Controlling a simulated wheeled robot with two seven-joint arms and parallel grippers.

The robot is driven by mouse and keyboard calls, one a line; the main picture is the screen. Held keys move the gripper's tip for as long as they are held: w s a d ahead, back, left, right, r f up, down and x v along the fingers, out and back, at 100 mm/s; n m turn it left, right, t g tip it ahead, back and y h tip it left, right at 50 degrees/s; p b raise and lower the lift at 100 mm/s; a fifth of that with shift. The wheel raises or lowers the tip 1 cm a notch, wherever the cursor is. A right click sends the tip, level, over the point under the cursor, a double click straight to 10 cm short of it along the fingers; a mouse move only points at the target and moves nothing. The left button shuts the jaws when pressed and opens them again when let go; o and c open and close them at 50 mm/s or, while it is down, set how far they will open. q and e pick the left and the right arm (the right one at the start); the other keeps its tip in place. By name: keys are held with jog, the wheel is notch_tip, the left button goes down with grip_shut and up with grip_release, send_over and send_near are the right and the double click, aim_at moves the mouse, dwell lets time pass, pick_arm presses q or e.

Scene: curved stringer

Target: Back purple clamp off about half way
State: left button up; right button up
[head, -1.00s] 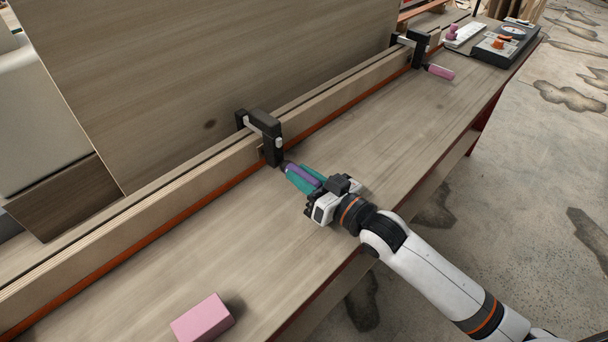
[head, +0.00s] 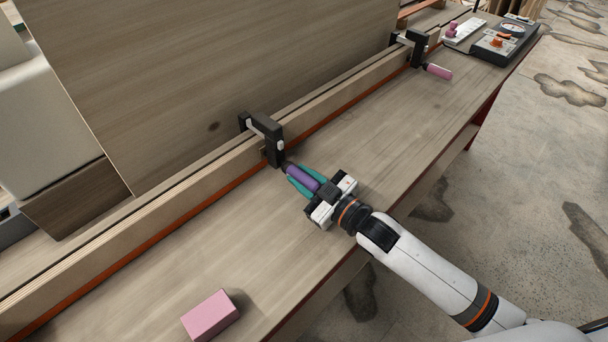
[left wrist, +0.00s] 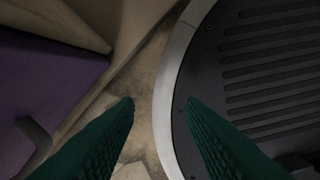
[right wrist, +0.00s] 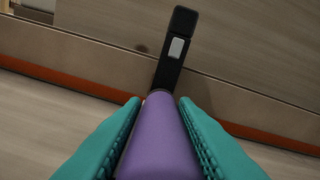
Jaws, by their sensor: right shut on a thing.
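The purple clamp (head: 267,137) is a dark clamp with a purple handle (head: 303,178), fixed over the long wooden strip along the bench. My right gripper (head: 303,181) has its teal fingers along both sides of the purple handle and is shut on it. In the right wrist view the handle (right wrist: 158,135) lies between the fingers, with the dark clamp bar (right wrist: 175,50) beyond. My left gripper (left wrist: 160,105) shows only in its own wrist view, with its two teal fingers apart and nothing between them.
A pink-handled clamp (head: 417,48) sits farther along the strip. A pink block (head: 210,315) lies on the near bench top (head: 150,265). A dark tool panel (head: 507,42) stands at the far end. The bench between the clamps is clear.

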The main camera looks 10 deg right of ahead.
dwell(0.4)
jog(key=o, duration=1)
jog(key=shift+s+d, duration=0.1)
jog(key=b+v, duration=0.1)
jog(key=v, duration=1)
jog(key=shift+s+d, duration=0.2)
jog(key=shift+s, duration=0.1)
jog(key=shift+p+v, duration=0.4)
jog(key=shift+v, duration=1.05)
